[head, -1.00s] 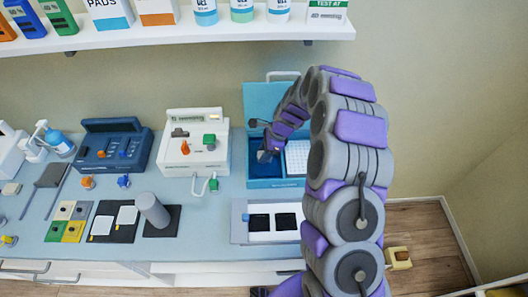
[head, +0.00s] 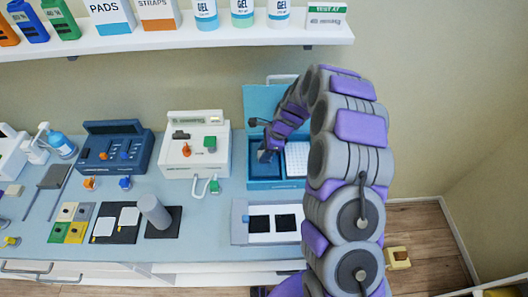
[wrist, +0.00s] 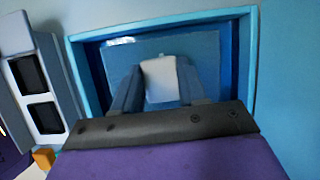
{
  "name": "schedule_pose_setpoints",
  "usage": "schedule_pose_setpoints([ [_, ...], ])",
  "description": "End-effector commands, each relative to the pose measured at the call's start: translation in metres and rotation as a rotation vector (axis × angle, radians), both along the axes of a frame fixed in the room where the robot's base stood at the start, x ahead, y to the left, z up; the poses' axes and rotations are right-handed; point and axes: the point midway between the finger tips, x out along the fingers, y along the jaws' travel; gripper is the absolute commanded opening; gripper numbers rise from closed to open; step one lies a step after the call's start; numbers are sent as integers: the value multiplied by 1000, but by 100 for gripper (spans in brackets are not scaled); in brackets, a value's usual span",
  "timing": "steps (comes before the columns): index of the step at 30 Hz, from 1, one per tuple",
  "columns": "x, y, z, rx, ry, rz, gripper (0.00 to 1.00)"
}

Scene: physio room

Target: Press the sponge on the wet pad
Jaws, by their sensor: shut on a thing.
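My gripper (wrist: 158,88) is shut on a pale grey-white block, the sponge (wrist: 161,78), which sits between its two fingers. In the head view my gripper (head: 267,152) reaches down into the left compartment of a blue open-lidded box (head: 264,185). In the wrist view a flat blue pad (wrist: 205,62) with a shiny patch lies inside the box walls, behind the sponge. The sponge overlaps the pad in this view, and I cannot tell whether they touch. The sponge is not clear in the head view.
The box's right compartment holds a white grid (head: 297,158). In front stands a tray (head: 239,237) with two black squares. A white device (head: 190,150) is left of the box. A shelf (head: 200,40) with bottles and cartons hangs above.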

Motion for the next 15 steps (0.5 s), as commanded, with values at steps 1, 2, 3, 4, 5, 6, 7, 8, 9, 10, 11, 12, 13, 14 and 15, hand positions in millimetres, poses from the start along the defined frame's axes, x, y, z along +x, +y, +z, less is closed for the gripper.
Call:
schedule_pose_setpoints([
  [1, 0, 0, 7, 0, -1, 0, 17],
  [2, 0, 0, 9, 0, -1, 0, 17],
  [3, 0, 0, 12, 0, -1, 0, 17],
  [4, 0, 0, 14, 0, -1, 0, 17],
  [5, 0, 0, 16, 0, -1, 0, 17],
  [6, 0, 0, 19, 0, -1, 0, 17],
  [7, 0, 0, 21, 0, -1, 0, 17],
  [8, 0, 0, 24, 0, -1, 0, 17],
  [9, 0, 0, 27, 0, -1, 0, 17],
  [10, 0, 0, 29, 0, -2, -1, 17],
  [11, 0, 0, 31, 0, -2, -1, 17],
  [12, 0, 0, 34, 0, -1, -2, 17],
  [13, 0, 0, 36, 0, -1, -2, 17],
  [14, 0, 0, 38, 1, -1, -2, 17],
  [15, 0, 0, 41, 1, -1, -2, 17],
])
